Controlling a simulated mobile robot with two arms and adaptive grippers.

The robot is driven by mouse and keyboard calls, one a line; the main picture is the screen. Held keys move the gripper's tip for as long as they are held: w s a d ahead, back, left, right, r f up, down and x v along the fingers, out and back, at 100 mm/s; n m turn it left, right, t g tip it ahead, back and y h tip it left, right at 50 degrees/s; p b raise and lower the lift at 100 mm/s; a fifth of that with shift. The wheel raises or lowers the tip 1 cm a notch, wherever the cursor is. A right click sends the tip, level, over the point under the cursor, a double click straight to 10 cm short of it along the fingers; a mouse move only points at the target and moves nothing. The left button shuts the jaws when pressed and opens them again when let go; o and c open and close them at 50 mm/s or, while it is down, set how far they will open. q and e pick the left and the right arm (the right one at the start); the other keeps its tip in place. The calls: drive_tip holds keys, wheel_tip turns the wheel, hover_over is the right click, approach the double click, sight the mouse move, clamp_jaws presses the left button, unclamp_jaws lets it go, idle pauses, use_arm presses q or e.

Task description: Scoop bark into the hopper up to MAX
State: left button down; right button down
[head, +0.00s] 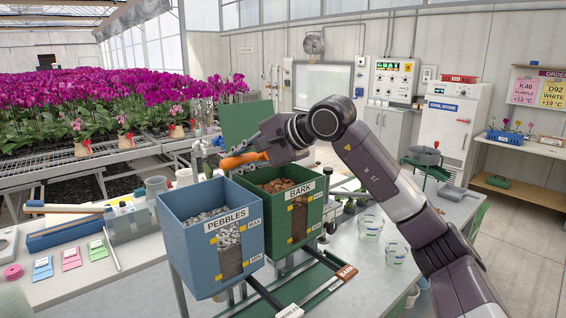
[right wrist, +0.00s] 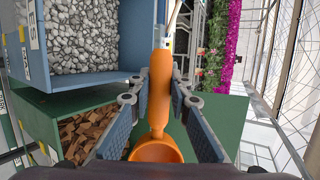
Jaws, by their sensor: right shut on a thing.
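My right gripper (head: 262,150) is shut on the handle of an orange scoop (head: 243,160), held above the hoppers. In the right wrist view the handle (right wrist: 159,95) lies between both fingers, and the scoop's cup (right wrist: 157,153) is partly cut off by the lower edge. No bark shows in the visible part of the cup. The green bark hopper (head: 318,208) stands below the gripper, with brown bark chips (head: 286,186) inside. Its front window has MAX and MIN marks; I cannot tell the exact level. The bark (right wrist: 84,135) also shows in the right wrist view. My left gripper is not in view.
The blue pebbles hopper (head: 185,245) stands left of the bark hopper, touching or very close to it. Slide handles stick out in front below the hoppers. Clear cups (head: 370,225) stand on the bench to the right. A blue tray (head: 65,236) lies at left.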

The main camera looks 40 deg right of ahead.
drive_tip(key=shift+w+r+g+h+p, duration=0.15)
drive_tip(key=shift+g+p, duration=0.55)
drive_tip(key=shift+p, duration=1.35)
drive_tip(key=shift+w+g+h+p, duration=0.15)
drive_tip(key=shift+g+p, duration=0.55)
drive_tip(key=shift+p, duration=1.3)
drive_tip(key=shift+w+a+f+m+g, duration=0.1)
drive_tip(key=shift+f+m+g, duration=0.2)
drive_tip(key=shift+f, duration=0.05)
drive_tip(key=shift+g, duration=0.3)
drive_tip(key=shift+w+f+g, duration=0.25)
drive_tip(key=shift+f+g, duration=0.1)
drive_tip(key=shift+g, duration=0.25)
drive_tip(key=shift+s+r, duration=0.15)
drive_tip(key=shift+r, duration=1.4)
